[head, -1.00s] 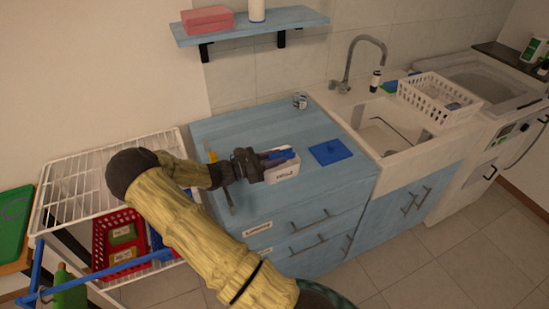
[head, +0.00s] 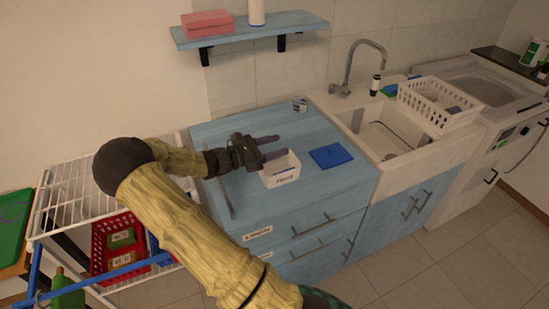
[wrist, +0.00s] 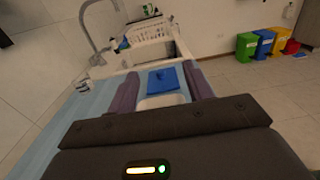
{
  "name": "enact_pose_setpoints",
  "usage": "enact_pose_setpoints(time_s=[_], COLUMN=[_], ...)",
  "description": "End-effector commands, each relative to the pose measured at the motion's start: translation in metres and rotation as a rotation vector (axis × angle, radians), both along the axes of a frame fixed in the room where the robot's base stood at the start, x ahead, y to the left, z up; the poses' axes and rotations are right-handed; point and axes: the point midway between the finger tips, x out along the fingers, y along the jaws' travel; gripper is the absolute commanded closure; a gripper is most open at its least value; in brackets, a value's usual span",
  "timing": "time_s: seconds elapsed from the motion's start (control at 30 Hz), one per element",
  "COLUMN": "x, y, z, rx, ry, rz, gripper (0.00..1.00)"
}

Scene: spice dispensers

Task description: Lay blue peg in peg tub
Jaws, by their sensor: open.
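The white peg tub (head: 281,177), with a printed label on its front, stands on the blue counter. It also shows in the wrist view (wrist: 162,101), partly hidden behind my gripper. My gripper (head: 278,146) is open, with its two dark purple fingers spread at the back of the tub, at about rim height or above. Nothing shows held between the fingers. I cannot make out the blue peg in either view; the tub's floor is mostly hidden.
A flat blue square with a small raised part (head: 331,156) lies right of the tub. A small can (head: 300,104) stands at the counter's back edge. The sink (head: 385,140) and a white basket (head: 438,100) are to the right. A blue shelf (head: 250,28) hangs above.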

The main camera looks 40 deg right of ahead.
Motion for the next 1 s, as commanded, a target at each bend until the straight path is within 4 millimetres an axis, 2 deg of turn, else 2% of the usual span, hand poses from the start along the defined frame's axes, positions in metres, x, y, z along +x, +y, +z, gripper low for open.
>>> enact_pose_setpoints(time_s=[0.1,0.3,1.0], x=[0.000,0.000,0.000], y=[0.000,0.001,0.000], z=[0.020,0.036,0.036], rx=[0.000,0.000,0.000], ry=[-0.003,0.000,0.000], rz=[0.000,0.002,-0.001], gripper=[0.49,0.49,0.49])
